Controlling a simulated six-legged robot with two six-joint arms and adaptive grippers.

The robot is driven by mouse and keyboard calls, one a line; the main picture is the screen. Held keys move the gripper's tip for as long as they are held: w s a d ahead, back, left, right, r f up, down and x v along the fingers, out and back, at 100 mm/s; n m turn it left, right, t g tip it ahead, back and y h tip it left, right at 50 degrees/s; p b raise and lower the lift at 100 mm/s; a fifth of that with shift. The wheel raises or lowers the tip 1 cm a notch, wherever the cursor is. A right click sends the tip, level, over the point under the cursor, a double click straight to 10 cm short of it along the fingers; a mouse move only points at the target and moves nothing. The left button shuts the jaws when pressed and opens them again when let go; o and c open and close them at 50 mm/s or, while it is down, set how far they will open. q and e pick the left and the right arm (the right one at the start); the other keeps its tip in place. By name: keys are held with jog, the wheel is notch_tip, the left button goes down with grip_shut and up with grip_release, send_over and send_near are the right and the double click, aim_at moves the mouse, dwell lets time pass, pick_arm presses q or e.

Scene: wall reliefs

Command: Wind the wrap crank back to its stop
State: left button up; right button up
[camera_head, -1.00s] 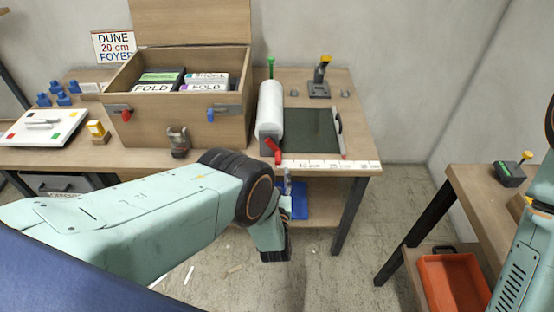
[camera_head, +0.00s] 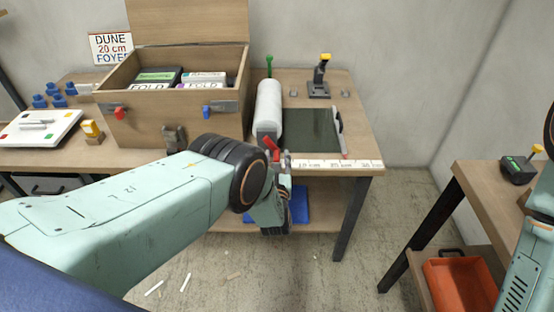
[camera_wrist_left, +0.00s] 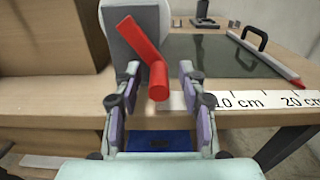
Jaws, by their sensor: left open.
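The wrap crank is a red bent handle (camera_wrist_left: 158,75) on the end of a grey block that holds a white roll (camera_head: 269,104). In the head view the red handle (camera_head: 270,147) shows just above my left gripper (camera_head: 284,162), at the front edge of the table. In the left wrist view my left gripper (camera_wrist_left: 159,95) is open, with one finger on each side of the handle's knob. I cannot tell whether the fingers touch it. My right gripper is not in view.
A dark panel (camera_head: 312,132) lies right of the roll, with a ruler strip (camera_head: 335,164) along the table's front edge. An open wooden box (camera_head: 190,130) stands to the left. A second table (camera_head: 490,190) is at the right.

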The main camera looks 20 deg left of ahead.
pick_arm(q)
jog(key=shift+s+a, duration=0.1)
jog(key=shift+s, duration=0.05)
jog(key=shift+c, duration=1.3)
grip_shut()
